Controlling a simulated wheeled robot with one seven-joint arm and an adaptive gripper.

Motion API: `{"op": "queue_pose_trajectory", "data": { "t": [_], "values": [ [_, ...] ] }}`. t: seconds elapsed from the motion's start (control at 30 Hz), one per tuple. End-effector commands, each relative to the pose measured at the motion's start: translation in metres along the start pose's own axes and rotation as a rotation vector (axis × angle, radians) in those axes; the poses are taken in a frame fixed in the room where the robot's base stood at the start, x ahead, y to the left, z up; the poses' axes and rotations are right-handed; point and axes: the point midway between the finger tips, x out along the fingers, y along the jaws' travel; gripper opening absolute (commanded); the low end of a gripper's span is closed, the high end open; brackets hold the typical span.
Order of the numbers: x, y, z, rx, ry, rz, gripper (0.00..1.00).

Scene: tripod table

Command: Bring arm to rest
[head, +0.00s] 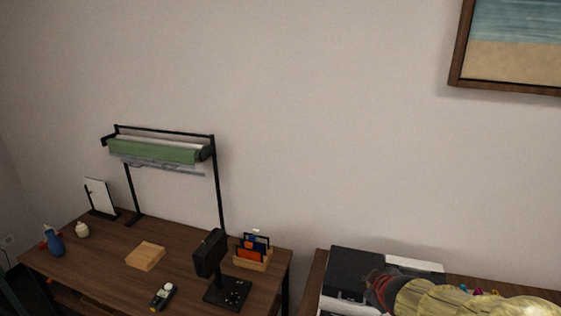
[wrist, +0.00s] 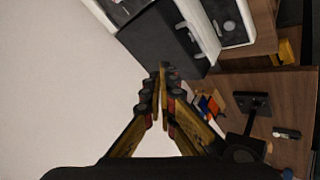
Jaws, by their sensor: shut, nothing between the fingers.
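My gripper (wrist: 162,72) shows in the wrist view with its yellow and black fingers brought together at the tips, shut and empty. In the head view part of my yellow arm shows at the bottom right, in front of the right-hand table; the fingertips are hard to make out there. In the wrist view the gripper appears over or in front of a dark box-like device (wrist: 160,38). I cannot tell how far apart they are.
A wooden table (head: 110,262) at left holds a black stand with a green roll (head: 150,151), a wooden block (head: 146,256), a blue bottle (head: 54,242), a card holder (head: 253,258) and a black stand (head: 226,291). The black-and-white device (head: 358,270) stands right. A framed picture (head: 515,50) hangs above.

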Motion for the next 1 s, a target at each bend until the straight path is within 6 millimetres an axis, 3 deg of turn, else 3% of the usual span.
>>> {"op": "queue_pose_trajectory", "data": {
  "t": [0.03, 0.17, 0.3, 0.43, 0.63, 1.0],
  "values": [
    [-0.032, 0.009, 0.001, 0.074, -0.031, 0.032, 0.00],
    [-0.105, 0.006, 0.019, 0.291, -0.123, 0.050, 0.00],
    [-0.175, -0.029, 0.038, 0.506, -0.193, -0.011, 0.00],
    [-0.224, -0.070, 0.049, 0.642, -0.232, -0.103, 0.00],
    [-0.258, -0.106, 0.055, 0.727, -0.260, -0.194, 0.00],
    [-0.260, -0.109, 0.055, 0.733, -0.264, -0.203, 0.00]
  ]
}}
